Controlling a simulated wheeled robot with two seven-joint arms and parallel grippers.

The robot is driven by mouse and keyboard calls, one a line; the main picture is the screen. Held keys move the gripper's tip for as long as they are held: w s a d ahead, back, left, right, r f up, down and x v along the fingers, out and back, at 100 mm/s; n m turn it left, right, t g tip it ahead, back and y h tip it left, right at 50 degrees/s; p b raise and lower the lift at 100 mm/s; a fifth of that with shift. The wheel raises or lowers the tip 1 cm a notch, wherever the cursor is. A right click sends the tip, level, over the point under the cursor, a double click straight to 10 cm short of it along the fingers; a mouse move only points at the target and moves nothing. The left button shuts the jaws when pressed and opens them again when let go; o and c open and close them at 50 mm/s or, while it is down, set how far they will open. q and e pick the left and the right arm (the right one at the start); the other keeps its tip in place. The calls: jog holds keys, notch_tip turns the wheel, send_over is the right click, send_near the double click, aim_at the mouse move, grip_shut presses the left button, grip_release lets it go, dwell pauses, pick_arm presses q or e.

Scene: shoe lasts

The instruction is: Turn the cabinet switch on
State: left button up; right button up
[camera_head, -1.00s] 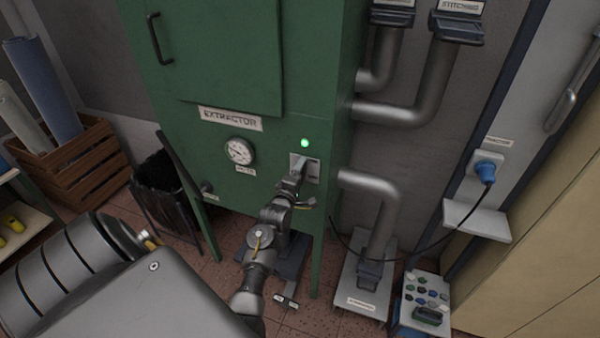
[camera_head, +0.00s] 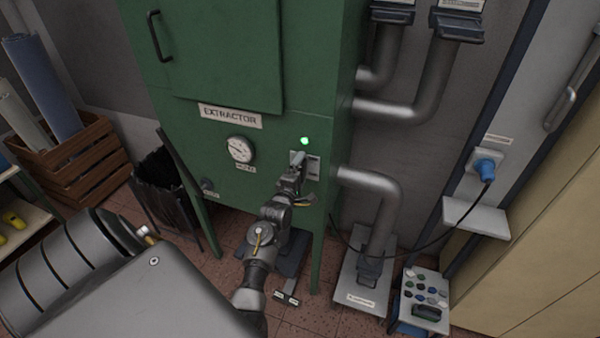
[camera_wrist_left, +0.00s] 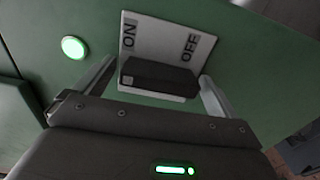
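The cabinet switch (camera_wrist_left: 158,78) is a dark rocker on a white plate marked ON and OFF, in the left wrist view. Its plate (camera_head: 313,168) shows partly behind my gripper in the head view, on the front of the green cabinet (camera_head: 225,55). A green lamp (camera_head: 305,141) glows above the plate; it also shows in the left wrist view (camera_wrist_left: 73,47). My left gripper (camera_head: 298,160) is at the switch. In the wrist view its fingers stand apart, one either side of the rocker; contact is unclear. My right gripper is out of view.
A pressure gauge (camera_head: 240,150) sits left of the switch on the cabinet. A grey pipe (camera_head: 372,181) leaves the cabinet's right side. A button box (camera_head: 425,293) stands on the floor at right. A black bin (camera_head: 167,198) stands at left.

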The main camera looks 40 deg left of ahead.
pick_arm(q)
jog(key=b+v, duration=0.2)
jog(key=v, duration=0.8)
jog(key=shift+s+d+b, duration=0.25)
jog(key=shift+s+b, duration=0.1)
